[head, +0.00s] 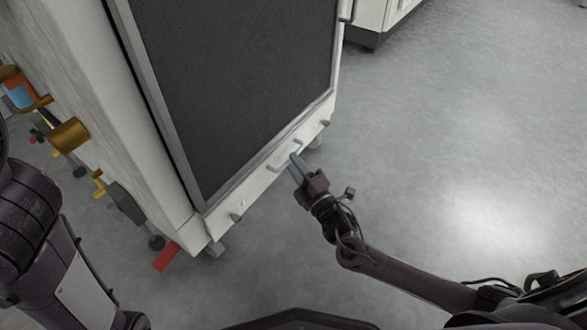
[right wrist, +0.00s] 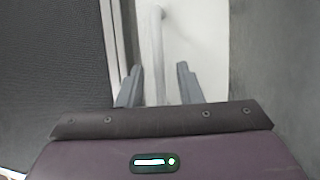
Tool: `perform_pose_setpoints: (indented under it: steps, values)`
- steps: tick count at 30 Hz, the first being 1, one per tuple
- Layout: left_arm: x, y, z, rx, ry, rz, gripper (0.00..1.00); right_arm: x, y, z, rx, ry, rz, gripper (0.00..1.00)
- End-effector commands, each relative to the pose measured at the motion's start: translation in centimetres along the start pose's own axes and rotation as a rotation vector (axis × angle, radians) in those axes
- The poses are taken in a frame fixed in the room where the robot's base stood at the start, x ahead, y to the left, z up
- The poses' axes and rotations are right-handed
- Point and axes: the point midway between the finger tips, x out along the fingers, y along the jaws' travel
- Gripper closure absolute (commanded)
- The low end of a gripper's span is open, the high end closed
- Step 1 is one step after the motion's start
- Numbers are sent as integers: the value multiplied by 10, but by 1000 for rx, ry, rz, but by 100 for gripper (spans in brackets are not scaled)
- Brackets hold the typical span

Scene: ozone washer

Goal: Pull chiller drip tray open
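The chiller is a tall white cabinet with a dark mesh front panel (head: 235,75). The drip tray front (head: 247,193) is the white strip below the mesh, with a small pale bar handle (head: 276,167). My right gripper (head: 294,160) is at this handle. In the right wrist view the handle (right wrist: 157,45) runs as a pale bar towards the gap between the two fingers of the right gripper (right wrist: 160,84). The fingers are apart, and I cannot tell whether either touches the bar. My left arm shows at the left edge; its gripper is out of view.
Brass-coloured fittings (head: 70,134) and valves stick out from the cabinet's left side. A red piece (head: 166,257) lies by its front left corner. Another white unit (head: 378,18) stands at the top. The grey floor (head: 450,150) to the right is clear.

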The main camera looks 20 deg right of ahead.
Motion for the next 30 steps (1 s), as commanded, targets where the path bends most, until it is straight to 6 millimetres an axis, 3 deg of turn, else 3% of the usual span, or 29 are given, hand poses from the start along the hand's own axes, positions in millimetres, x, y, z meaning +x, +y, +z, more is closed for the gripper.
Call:
perform_pose_setpoints:
  steps: [11,19,30]
  values:
    - [-6,1,-1,0,-1,0,64,11,0,0,1,-1,-1,67]
    - [-6,1,-2,-1,-1,0,64,11,0,0,1,-1,-1,99]
    - [-4,1,-1,-1,-1,0,64,9,1,0,1,-1,-2,100]
